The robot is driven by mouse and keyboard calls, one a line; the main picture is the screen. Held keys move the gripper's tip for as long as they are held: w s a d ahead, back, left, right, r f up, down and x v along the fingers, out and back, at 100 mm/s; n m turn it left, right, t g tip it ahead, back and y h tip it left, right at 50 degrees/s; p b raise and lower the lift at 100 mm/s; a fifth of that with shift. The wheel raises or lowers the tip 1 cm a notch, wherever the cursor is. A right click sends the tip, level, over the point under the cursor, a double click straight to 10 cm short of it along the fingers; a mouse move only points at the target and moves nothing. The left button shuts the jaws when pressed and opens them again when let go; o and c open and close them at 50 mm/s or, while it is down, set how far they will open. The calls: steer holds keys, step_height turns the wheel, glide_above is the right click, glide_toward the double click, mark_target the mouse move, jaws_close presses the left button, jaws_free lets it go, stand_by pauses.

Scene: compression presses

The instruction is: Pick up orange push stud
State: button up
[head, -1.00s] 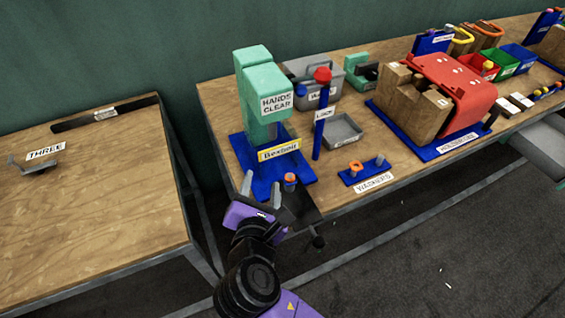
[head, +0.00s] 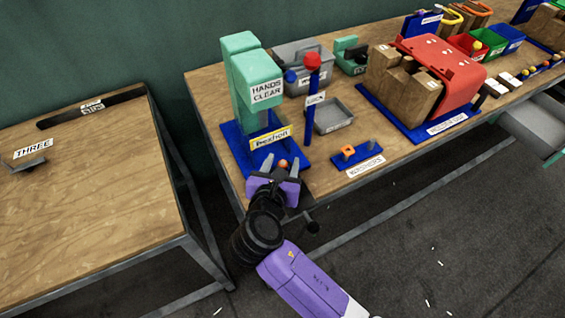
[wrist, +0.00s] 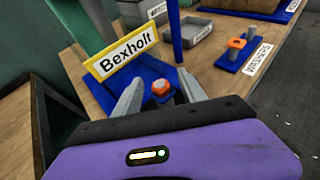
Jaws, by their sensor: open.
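The orange push stud (head: 283,163) has a rounded orange top and stands at the front of the blue base of the Bexholt press (head: 246,80). In the wrist view the stud (wrist: 161,88) shows between my two grey fingers, near their tips. My gripper (head: 281,166) is open, with one finger on each side of the stud. I cannot tell whether either finger touches it. The lower part of the stud is hidden behind my gripper.
A yellow Bexholt sign (wrist: 123,48) stands just beyond my fingers. A blue post with a red ball (head: 312,62) rises to the right. A blue washer stand (head: 355,154) with an orange piece sits further right. A grey tray (head: 333,117) lies behind.

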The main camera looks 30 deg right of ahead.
steer(key=shift+w+d+f, duration=0.1)
steer(key=shift+w, duration=0.1)
steer(key=shift+f, duration=0.1)
jaws_close()
steer(key=shift+s, duration=0.1)
